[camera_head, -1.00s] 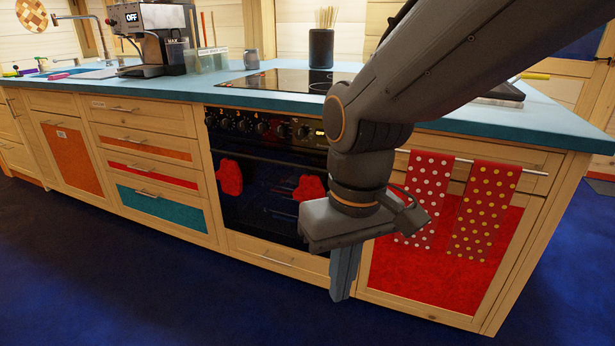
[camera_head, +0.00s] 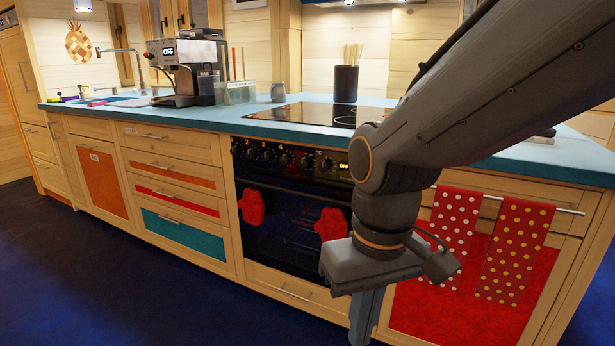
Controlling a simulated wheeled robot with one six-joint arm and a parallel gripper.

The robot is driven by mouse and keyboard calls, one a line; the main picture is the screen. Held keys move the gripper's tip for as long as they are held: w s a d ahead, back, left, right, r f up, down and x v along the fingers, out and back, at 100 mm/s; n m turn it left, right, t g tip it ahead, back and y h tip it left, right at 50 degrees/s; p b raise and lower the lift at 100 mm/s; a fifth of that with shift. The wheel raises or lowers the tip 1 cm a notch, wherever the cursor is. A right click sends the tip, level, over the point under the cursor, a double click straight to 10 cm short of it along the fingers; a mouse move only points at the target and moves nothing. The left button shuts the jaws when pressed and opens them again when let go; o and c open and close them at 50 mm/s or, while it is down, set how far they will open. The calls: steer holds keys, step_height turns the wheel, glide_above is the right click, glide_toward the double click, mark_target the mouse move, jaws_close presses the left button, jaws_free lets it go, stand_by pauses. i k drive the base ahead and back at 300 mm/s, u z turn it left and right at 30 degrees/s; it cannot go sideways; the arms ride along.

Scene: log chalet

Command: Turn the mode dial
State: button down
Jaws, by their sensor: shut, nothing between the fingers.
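The black oven (camera_head: 292,205) is built into the counter front, with a row of round dials (camera_head: 285,157) along its top panel and a small lit display (camera_head: 343,166) near their right end. I cannot tell which dial is the mode dial. The dials at the far right are close to my arm in the picture, and part of the panel may be hidden behind it. My gripper (camera_head: 364,322) points down, shut and empty, in front of the cabinets, below and to the right of the dials. It touches nothing that I can see.
Red oven mitts (camera_head: 251,207) hang on the oven front. Dotted towels (camera_head: 515,250) hang from a rail at right. A coffee machine (camera_head: 186,70) with an OFF display, a mug (camera_head: 278,92) and a utensil pot (camera_head: 346,84) stand on the blue counter. The floor (camera_head: 130,285) in front is clear.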

mark_target(304, 163)
steer(key=u, duration=0.95)
steer(key=i, duration=0.55)
steer(key=z, duration=1.8)
